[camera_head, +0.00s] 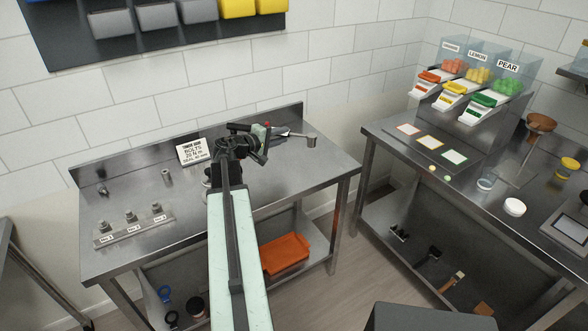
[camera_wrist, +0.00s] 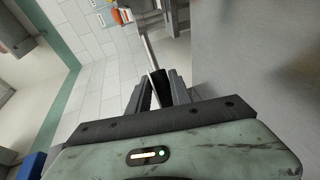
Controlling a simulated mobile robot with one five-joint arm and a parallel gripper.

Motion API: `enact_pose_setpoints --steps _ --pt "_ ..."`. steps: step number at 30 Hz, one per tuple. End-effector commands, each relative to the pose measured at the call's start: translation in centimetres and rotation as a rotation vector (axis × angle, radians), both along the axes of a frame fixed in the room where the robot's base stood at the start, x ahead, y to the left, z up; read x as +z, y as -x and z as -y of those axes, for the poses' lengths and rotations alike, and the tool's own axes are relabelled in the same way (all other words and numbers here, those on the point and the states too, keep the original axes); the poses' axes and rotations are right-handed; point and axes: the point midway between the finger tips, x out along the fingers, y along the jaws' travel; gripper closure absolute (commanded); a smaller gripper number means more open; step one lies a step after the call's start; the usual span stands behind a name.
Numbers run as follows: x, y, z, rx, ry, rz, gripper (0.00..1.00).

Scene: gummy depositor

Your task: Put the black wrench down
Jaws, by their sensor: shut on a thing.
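My gripper (camera_head: 270,133) is over the back right part of the left steel table (camera_head: 190,208). It is shut on the wrench (camera_head: 299,136), whose shaft sticks out to the right and ends in a grey head. In the wrist view, the jaws (camera_wrist: 158,88) close around the wrench's dark part, and its pale shaft (camera_wrist: 149,50) points away from me. The shaft looks grey rather than black. The jaws hide the gripped end. I cannot tell whether the wrench touches the tabletop.
A small sign (camera_head: 195,150) stands at the table's back. A labelled rack of fittings (camera_head: 134,224) and a small cylinder (camera_head: 166,176) are to the left. The table's front middle is mostly clear. An orange tray (camera_head: 285,254) lies on the lower shelf. The depositor table (camera_head: 400,150) stands right, across a gap.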

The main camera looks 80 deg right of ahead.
Motion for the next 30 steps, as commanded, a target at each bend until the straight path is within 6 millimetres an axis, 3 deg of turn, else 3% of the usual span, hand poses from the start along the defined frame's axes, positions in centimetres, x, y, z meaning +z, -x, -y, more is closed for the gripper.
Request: enact_pose_setpoints --steps 16,19,25,30 --pt "-13.3 -0.1 0.0 0.003 0.0 0.001 1.0" --pt "-14.5 -0.1 0.0 0.003 0.0 0.001 1.0" --pt "-14.5 -0.2 0.0 0.003 0.0 0.001 1.0" --pt "-17.3 -0.2 0.0 0.004 0.001 0.001 1.0"
